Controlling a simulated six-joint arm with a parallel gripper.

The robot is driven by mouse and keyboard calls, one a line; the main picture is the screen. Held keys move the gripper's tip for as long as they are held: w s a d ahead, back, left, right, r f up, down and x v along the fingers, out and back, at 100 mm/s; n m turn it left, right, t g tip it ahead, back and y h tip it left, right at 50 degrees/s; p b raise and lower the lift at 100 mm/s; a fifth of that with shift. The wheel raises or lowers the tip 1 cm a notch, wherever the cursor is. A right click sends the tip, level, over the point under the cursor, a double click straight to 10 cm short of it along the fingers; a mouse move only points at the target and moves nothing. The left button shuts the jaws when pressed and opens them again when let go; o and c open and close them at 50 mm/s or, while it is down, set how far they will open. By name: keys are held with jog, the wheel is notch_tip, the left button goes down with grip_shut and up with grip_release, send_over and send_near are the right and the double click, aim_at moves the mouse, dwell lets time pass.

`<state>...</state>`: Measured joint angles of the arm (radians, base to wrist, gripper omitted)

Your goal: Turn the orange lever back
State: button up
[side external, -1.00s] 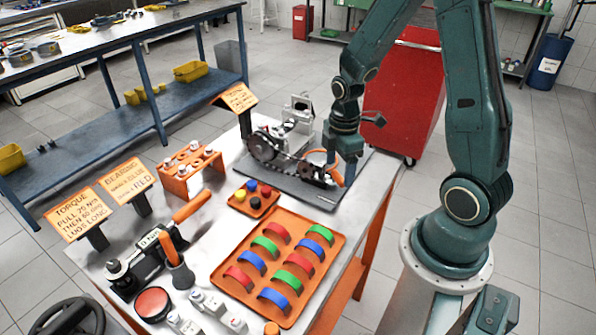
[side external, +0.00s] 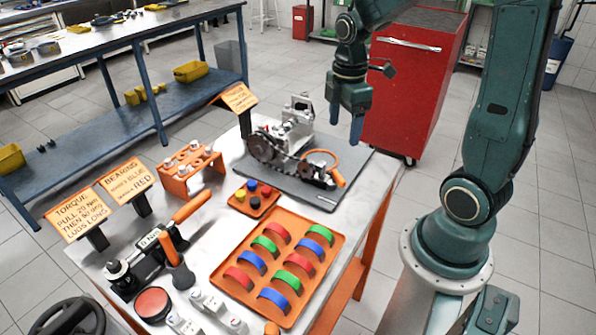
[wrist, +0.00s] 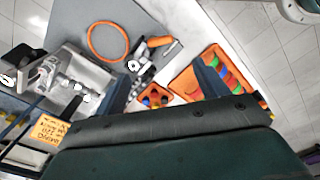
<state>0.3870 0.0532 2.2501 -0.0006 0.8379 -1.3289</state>
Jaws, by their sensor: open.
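The orange lever (side external: 338,178) is a short orange handle on the right side of the engine block assembly (side external: 290,140), next to a thin orange ring (side external: 318,157). It points down and to the right in the side view. In the wrist view the lever (wrist: 158,41) lies beyond my fingertips, right of the ring (wrist: 108,41). My gripper (side external: 345,120) hangs above and to the right of the lever, fingers down, clear of it. The gripper in the wrist view (wrist: 160,74) has its blue fingers wide apart with nothing between them.
The engine sits on a grey mat (side external: 262,178) on the bench. An orange tray (side external: 222,278) of coloured bearing shells and a small tray of coloured caps (side external: 254,207) are in front. A red cabinet (side external: 405,105) stands behind my gripper. Air around the gripper is free.

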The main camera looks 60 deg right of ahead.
aim_at(338, 175)
jog(key=shift+r, duration=0.15)
jog(key=shift+c, duration=0.2)
jog(key=c, duration=0.7)
jog(key=m, duration=0.2)
jog(key=w+m, duration=0.1)
jog(key=shift+d+g+y, duration=0.25)
jog(key=shift+g+y, duration=0.05)
jog(key=shift+c, duration=0.3)
jog(key=w+d+m+g, duration=0.1)
jog(key=m, duration=0.4)
jog(key=w+d+m+g+y, duration=0.1)
jog(key=m, duration=0.4)
jog(key=w+d+f+m+g+y, duration=0.1)
jog(key=w+m, duration=0.1)
jog(key=m, duration=0.3)
jog(key=shift+f, duration=0.1)
jog(key=shift+f, duration=0.1)
jog(key=shift+x, duration=6.8)
